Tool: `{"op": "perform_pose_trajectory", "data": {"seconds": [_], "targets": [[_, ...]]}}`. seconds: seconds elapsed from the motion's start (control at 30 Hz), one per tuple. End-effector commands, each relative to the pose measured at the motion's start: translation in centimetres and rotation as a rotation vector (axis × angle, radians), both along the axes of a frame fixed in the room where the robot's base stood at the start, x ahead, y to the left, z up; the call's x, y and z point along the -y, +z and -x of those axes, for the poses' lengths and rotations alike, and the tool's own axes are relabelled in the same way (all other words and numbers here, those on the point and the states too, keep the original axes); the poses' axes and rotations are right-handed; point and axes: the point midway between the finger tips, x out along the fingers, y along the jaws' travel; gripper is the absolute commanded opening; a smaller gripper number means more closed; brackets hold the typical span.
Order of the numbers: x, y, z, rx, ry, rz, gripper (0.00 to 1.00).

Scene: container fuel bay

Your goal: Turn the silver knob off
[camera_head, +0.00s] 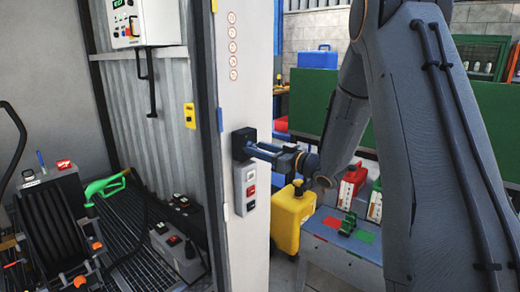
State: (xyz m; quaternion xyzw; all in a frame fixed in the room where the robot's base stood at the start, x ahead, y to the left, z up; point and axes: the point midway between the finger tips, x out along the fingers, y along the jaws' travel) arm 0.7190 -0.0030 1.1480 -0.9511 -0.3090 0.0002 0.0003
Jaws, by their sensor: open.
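My gripper (257,150) reaches left to a black box (239,143) on the edge of a white upright panel (235,80). Its two dark blue fingers are open, with their tips at the front of the box. I cannot make out the silver knob; if it is on this box, the fingers hide it. I cannot tell whether the fingers touch anything.
A grey switch box (245,188) with red and black switches sits just below the fingers. A yellow jerrycan (292,220) stands below my wrist. A grey bench (345,235) with red and green patches is at right. A control box (143,22) hangs upper left.

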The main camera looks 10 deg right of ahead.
Motion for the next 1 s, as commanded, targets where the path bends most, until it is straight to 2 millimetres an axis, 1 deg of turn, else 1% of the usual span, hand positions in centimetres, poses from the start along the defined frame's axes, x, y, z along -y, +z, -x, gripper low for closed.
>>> {"op": "perform_pose_trajectory", "data": {"seconds": [0.13, 0.17, 0.3, 0.4, 0.73, 1.0], "targets": [[0.01, -0.01, 0.0, 0.0, 0.0, 0.0, 0.41], [0.01, -0.01, 0.0, 0.0, 0.0, 0.0, 0.4], [0.02, -0.01, 0.01, 0.0, 0.0, 0.0, 0.16], [0.03, 0.0, 0.01, 0.0, 0.0, 0.0, 0.0], [0.06, -0.05, -0.03, 0.027, -0.001, 0.035, 0.0], [0.08, -0.13, -0.11, 0.127, 0.0, 0.17, 0.0]]}}
